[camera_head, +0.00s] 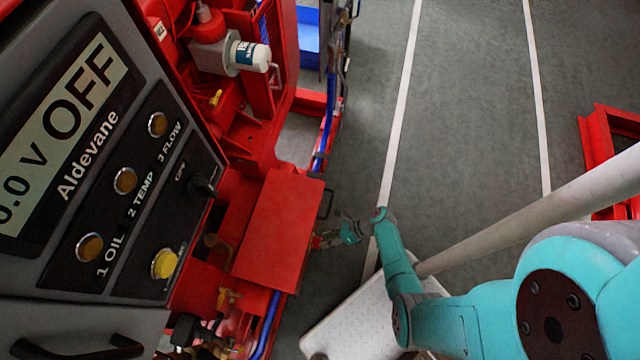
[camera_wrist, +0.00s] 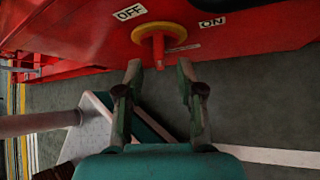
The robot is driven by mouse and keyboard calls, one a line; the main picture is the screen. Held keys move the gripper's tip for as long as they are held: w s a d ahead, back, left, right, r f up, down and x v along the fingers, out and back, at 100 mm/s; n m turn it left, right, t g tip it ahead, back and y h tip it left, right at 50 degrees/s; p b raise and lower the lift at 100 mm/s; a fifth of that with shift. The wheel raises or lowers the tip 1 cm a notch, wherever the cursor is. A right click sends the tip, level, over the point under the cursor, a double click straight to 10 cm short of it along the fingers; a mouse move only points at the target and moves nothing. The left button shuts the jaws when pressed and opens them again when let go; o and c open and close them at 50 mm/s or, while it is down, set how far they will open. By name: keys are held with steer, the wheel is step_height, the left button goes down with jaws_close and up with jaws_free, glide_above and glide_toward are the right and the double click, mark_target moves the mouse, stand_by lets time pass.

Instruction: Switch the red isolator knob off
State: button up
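The isolator knob (camera_wrist: 158,47) has a red handle on a round yellow disc. It is mounted on a red face at the top of the wrist view. An OFF label (camera_wrist: 130,12) is on its left and an ON label (camera_wrist: 212,22) on its right. My gripper (camera_wrist: 160,68) is open, its two fingers apart on either side of the handle's end. I see no contact, and cannot tell how deep the handle lies between the fingertips. In the head view my gripper (camera_head: 326,239) is beside the red box (camera_head: 275,228); the knob is too small to make out there.
A grey control panel (camera_head: 70,125) with a display reading 0.0 V OFF, lamps and a black switch (camera_head: 203,186) is at left. Red pumpset framework and a blue hose (camera_head: 327,130) lie beyond. Grey floor with white lines is open to the right; a red frame (camera_head: 603,150) stands farther right.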

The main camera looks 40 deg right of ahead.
mark_target(317, 243)
steer(key=shift+x, duration=1.9)
jaws_close()
